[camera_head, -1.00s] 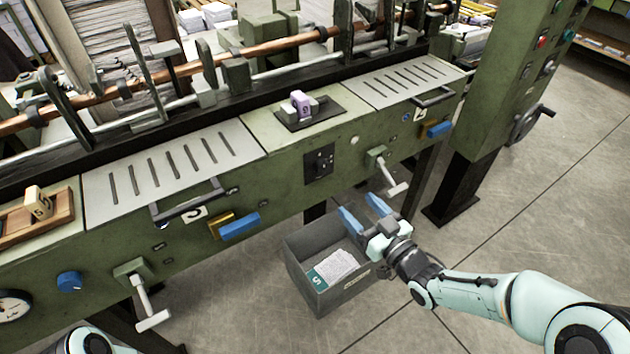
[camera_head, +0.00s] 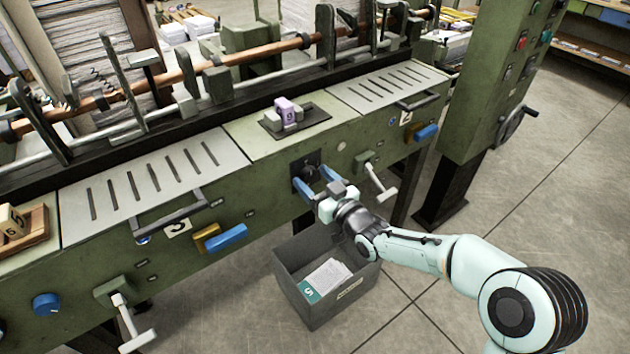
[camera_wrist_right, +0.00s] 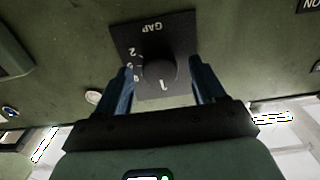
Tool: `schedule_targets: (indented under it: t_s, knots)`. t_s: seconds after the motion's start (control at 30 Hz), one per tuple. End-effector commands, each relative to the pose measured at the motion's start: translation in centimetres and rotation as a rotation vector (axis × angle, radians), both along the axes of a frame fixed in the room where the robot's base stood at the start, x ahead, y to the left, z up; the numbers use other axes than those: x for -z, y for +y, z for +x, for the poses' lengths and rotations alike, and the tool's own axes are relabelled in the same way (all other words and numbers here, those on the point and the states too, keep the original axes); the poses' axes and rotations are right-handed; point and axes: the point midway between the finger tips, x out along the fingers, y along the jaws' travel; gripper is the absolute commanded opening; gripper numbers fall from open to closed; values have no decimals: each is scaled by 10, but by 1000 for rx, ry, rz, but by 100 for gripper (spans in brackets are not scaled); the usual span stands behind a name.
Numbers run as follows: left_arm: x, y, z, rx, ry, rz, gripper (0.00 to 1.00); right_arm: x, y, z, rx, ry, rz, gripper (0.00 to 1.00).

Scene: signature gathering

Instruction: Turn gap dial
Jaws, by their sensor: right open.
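The gap dial (camera_wrist_right: 160,73) is a round black knob on a black square plate (camera_wrist_right: 180,30) marked GAP with small numerals, fixed to the green machine front. In the right wrist view it sits between the two blue fingers of my right gripper (camera_wrist_right: 162,85). The fingers are apart, one on each side of the knob, and I see gaps beside it. In the head view the dial (camera_head: 312,172) is partly covered by my right gripper (camera_head: 318,188), which reaches up to the panel from below right. My left gripper is out of the head view.
A grey bin (camera_head: 325,305) with papers and a green card stands on the floor below. A white-handled crank (camera_head: 378,182) is close to the right of my gripper. A blue handle (camera_head: 226,238) and a blue knob (camera_head: 46,304) are farther left.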

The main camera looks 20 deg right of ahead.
Motion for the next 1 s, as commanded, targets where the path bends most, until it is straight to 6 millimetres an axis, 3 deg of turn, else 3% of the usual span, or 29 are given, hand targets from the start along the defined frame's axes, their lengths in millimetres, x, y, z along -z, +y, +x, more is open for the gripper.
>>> schedule_targets:
  t_s: [0.17,0.33,0.37,0.67,1.0]
  knots:
    - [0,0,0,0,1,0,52,0,0,0,0,0,0,69]
    - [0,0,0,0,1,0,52,0,0,0,0,0,0,17]
    - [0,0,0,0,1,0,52,0,0,0,0,0,0,13]
    - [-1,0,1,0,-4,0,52,0,0,0,-1,9,24,13]
    - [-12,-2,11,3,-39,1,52,0,0,0,0,78,214,13]
